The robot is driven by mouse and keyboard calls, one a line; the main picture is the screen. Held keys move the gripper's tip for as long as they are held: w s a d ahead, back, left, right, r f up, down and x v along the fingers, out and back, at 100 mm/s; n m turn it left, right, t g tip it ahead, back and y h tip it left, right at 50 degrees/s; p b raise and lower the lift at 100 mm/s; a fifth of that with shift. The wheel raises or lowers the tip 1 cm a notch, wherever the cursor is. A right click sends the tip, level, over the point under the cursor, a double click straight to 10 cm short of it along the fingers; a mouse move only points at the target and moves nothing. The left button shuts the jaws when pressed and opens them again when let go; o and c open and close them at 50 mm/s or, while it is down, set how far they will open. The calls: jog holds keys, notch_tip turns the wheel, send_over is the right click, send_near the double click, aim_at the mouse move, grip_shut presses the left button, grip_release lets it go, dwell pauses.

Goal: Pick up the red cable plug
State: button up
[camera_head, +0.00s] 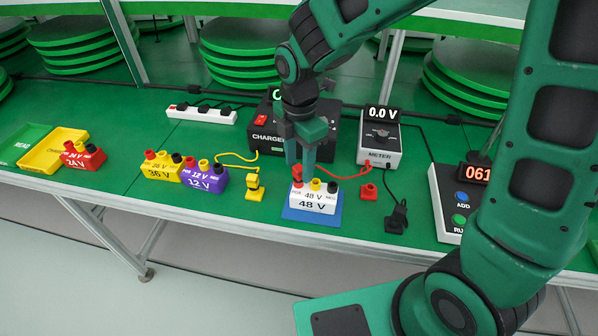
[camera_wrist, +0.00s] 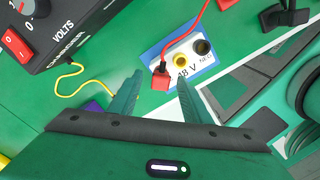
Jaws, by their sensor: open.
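The red cable plug (camera_head: 297,172) is at the red post of the white 48 V block (camera_head: 315,202), with a red cable running from it to the meter (camera_head: 380,137). In the wrist view the red plug (camera_wrist: 161,80) shows between and just past my fingertips, next to the yellow and black posts. My gripper (camera_head: 300,162) points down over the plug, open and empty. It also shows open in the wrist view (camera_wrist: 160,77). I cannot tell whether the fingers touch the plug or whether it is fully seated on the post.
A red holder (camera_head: 369,190) stands empty right of the block. A yellow plug (camera_head: 254,182) and a black one (camera_head: 398,213) stand nearby. The charger (camera_head: 265,136) is close behind my gripper. Purple 12 V (camera_head: 206,181) and yellow 36 V (camera_head: 160,172) blocks stand left.

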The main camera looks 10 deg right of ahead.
jog(key=shift+f, duration=1.05)
grip_shut()
jog(key=shift+r, duration=0.15)
jog(key=shift+r, duration=0.65)
notch_tip(320, 180, up, 3)
jog(key=shift+a+f, duration=0.1)
jog(key=shift+a, duration=0.05)
jog(key=s+a+r, duration=0.4)
jog(key=a+r, duration=0.2)
jog(key=a, duration=0.4)
jog(key=shift+s+a+r, duration=0.35)
jog(key=shift+s+r, duration=0.05)
